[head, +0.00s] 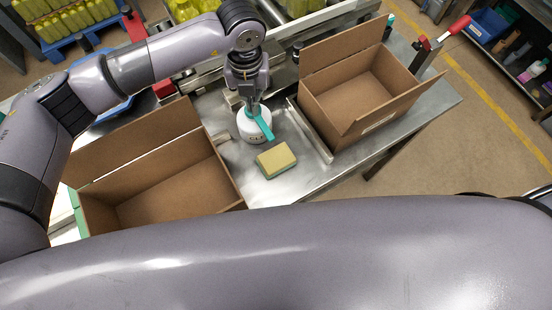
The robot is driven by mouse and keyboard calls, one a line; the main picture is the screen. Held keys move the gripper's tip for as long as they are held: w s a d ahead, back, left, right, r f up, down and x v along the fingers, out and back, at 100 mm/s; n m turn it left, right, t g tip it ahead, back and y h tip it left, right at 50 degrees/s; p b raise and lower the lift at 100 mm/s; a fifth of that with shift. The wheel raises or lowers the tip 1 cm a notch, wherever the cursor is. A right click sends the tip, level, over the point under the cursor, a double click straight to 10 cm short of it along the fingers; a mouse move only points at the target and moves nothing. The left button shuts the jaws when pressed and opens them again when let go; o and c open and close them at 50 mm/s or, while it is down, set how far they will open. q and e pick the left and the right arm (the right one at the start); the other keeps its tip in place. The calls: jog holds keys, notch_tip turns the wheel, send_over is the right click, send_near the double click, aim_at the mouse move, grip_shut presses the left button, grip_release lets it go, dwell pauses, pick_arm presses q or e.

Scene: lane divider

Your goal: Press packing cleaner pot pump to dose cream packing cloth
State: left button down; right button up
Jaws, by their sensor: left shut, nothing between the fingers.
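The cleaner pot (252,132) is a round white pot with a teal pump on top. It stands upright on the metal table between two cardboard boxes. My left gripper (250,103) is shut and points down right over the pump. Its fingertips overlap the pump head in the view, and I cannot tell for sure whether they touch it. The packing cloth (276,159) is a cream block with a green underside. It lies flat on the table just in front of the pot, apart from it. My right gripper is out of view.
An open, empty cardboard box (165,185) stands at the left and another open box (358,95) at the right. A metal rail (311,132) runs beside the right box. Yellow bottles (75,18) stand in a crate at the back left. Bare table lies around the cloth.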

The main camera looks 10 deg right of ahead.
pick_arm(q)
jog(key=shift+r+p, duration=0.6)
jog(key=shift+r, duration=1.1)
notch_tip(320, 180, up, 6)
jog(key=shift+p, duration=1.1)
